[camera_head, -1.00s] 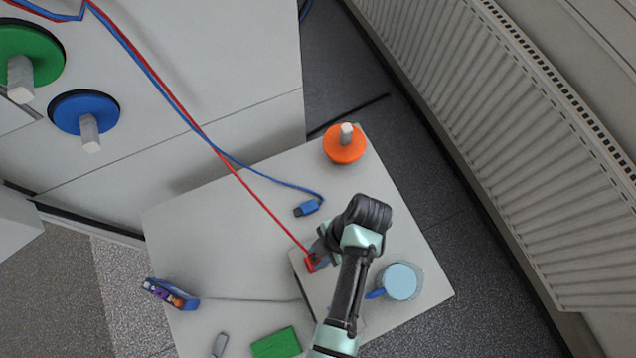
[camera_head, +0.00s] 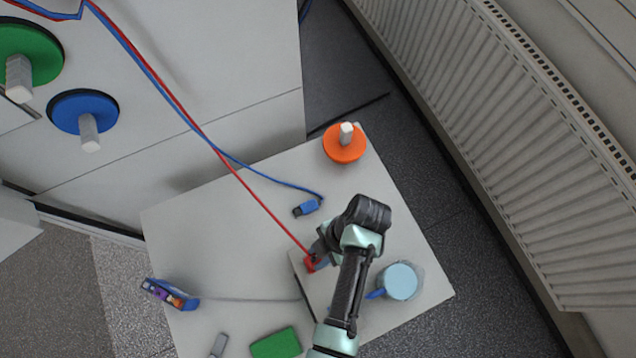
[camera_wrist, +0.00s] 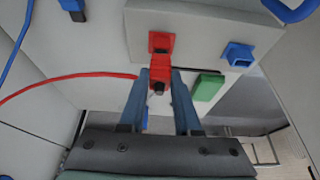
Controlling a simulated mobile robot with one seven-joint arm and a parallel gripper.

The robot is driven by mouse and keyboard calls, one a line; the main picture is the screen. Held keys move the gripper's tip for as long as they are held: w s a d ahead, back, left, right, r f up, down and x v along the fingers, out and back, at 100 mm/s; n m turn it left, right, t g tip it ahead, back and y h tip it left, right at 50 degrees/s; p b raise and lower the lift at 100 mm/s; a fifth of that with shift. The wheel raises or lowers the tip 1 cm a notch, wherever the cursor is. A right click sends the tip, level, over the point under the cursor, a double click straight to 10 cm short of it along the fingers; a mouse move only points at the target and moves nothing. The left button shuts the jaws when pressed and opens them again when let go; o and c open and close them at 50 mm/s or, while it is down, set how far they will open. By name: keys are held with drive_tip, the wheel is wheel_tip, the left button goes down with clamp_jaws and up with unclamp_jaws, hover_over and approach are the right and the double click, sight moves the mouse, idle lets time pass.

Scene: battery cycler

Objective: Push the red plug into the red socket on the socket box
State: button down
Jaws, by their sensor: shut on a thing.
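The red plug (camera_wrist: 161,72) is between the two blue fingers of my gripper (camera_wrist: 161,82), which is shut on it. Its red cable runs off to the left in the wrist view. The red socket (camera_wrist: 162,42) is on the face of the pale socket box (camera_wrist: 205,30). The plug is lined up with the socket and its front end appears to meet it; I cannot tell how deep it sits. A blue socket (camera_wrist: 238,54) is on the same box. In the head view my gripper (camera_head: 315,258) is at the box's upper edge and partly hides the plug.
A blue plug (camera_head: 306,208) lies on the white table (camera_head: 220,245). An orange disc with a peg (camera_head: 344,146) stands at the far corner. A light blue mug (camera_head: 400,282) is right of my arm. A green block (camera_head: 276,343) lies near the front.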

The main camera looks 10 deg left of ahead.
drive_tip(key=shift+f+b, duration=0.4)
drive_tip(key=shift+f, duration=0.1)
drive_tip(key=c, duration=0.5)
unclamp_jaws()
drive_tip(key=shift+c, duration=0.2)
drive_tip(key=shift+r, duration=0.1)
drive_tip(key=p+v, duration=0.4)
drive_tip(key=v, duration=0.9)
drive_tip(key=shift+w, duration=0.15)
